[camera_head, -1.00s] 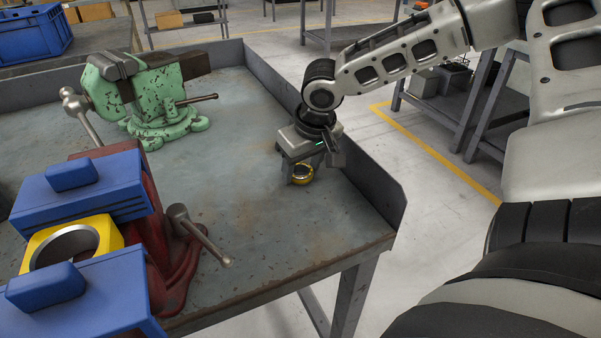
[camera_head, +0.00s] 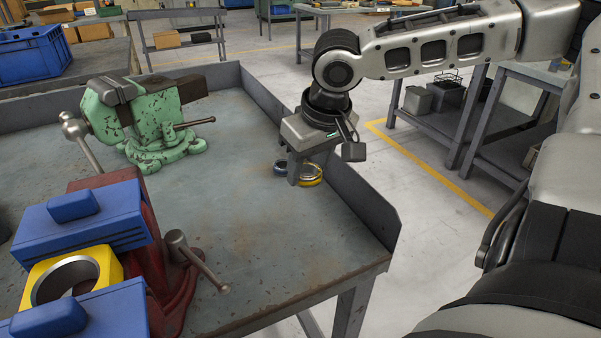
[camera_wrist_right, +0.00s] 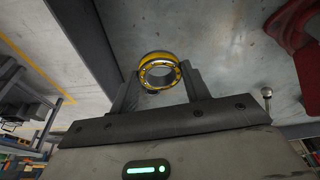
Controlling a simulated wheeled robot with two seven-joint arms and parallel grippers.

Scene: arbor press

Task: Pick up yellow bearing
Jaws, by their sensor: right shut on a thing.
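The yellow bearing (camera_wrist_right: 159,72) is a small ring with a metallic inside. In the right wrist view it sits between the two fingertips of my right gripper (camera_wrist_right: 160,80), which is shut on it. In the head view my right gripper (camera_head: 303,177) points down over the right side of the workbench. The yellow bearing (camera_head: 313,178) shows partly behind its finger. A dark bluish curved edge (camera_head: 280,168) shows at the finger's left side; I cannot tell what it belongs to. Any gap between bearing and bench is hard to judge. My left gripper is not in view.
The grey workbench (camera_head: 235,215) has a raised rim (camera_head: 352,190) close to my right gripper. A green vise (camera_head: 150,125) stands at the back left. A red vise (camera_head: 170,260) with blue jaws (camera_head: 85,225) holds a yellow ringed block (camera_head: 106,262) at the front left.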

